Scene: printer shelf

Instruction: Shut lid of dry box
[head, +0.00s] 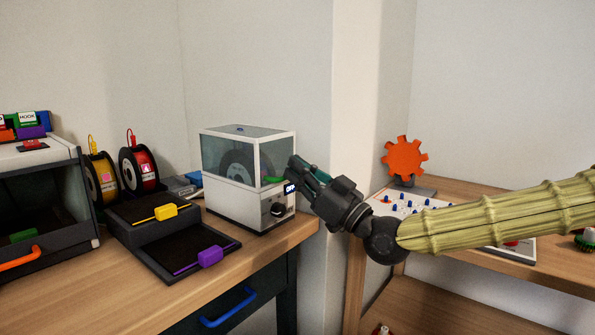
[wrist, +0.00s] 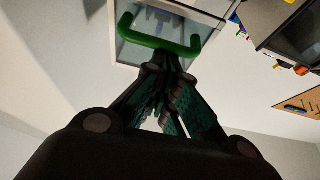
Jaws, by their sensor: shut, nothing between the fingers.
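The dry box (head: 236,203) stands on the wooden bench, with a white base, a dial and a small display on its front. Its clear lid (head: 222,152) sits over the base and looks down and level; I cannot tell if a thin gap is left. A dark spool shows inside. The lid's green handle (head: 273,180) is at the front, and it also shows large in the wrist view (wrist: 160,42). My gripper (head: 291,168) is shut and empty, at the front right of the box. Its fingertips (wrist: 165,62) are close to the handle; contact is unclear.
Left of the box are black trays with yellow (head: 165,211) and purple (head: 209,256) handles, and two spools (head: 139,170). A printer (head: 45,190) stands far left. A wall pillar (head: 357,100) rises behind my gripper. An orange gear (head: 404,158) stands on the right shelf.

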